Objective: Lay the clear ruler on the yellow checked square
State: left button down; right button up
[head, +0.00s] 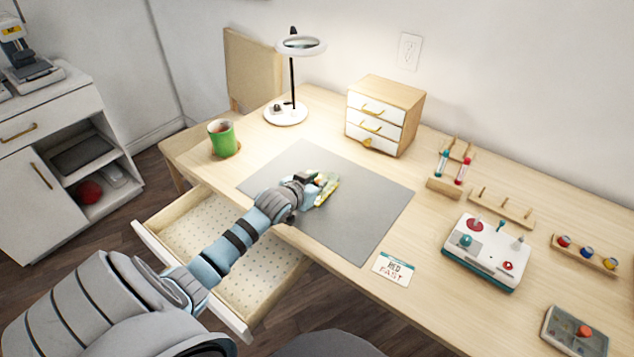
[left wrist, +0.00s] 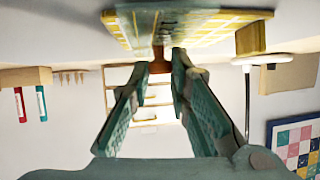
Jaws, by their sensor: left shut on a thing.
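My left gripper (head: 308,190) is low over the grey mat (head: 365,200), and its arm hides part of what lies there. In the left wrist view, which is upside down, its fingers (left wrist: 160,62) are closed on a small brown grip, which I take to be on the clear ruler. The yellow checked square (left wrist: 215,28) shows by the fingertips, with its white grid lines. In the head view a yellow-green patch (head: 327,188) shows just past the gripper. The ruler's clear plate is hard to tell from the square, and I cannot tell whether they touch. My right gripper is out of view.
A green mug (head: 222,138), a lamp (head: 286,115) and a small drawer cabinet (head: 382,112) stand behind the mat. A white control box (head: 485,252) and a card (head: 394,269) are to the right. An open drawer (head: 200,235) juts out below my arm. The mat's right part is clear.

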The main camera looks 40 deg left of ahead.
pick_arm(q)
jog(key=c, duration=1.4)
grip_release()
jog(key=v, duration=1.2)
jog(key=shift+r, duration=0.15)
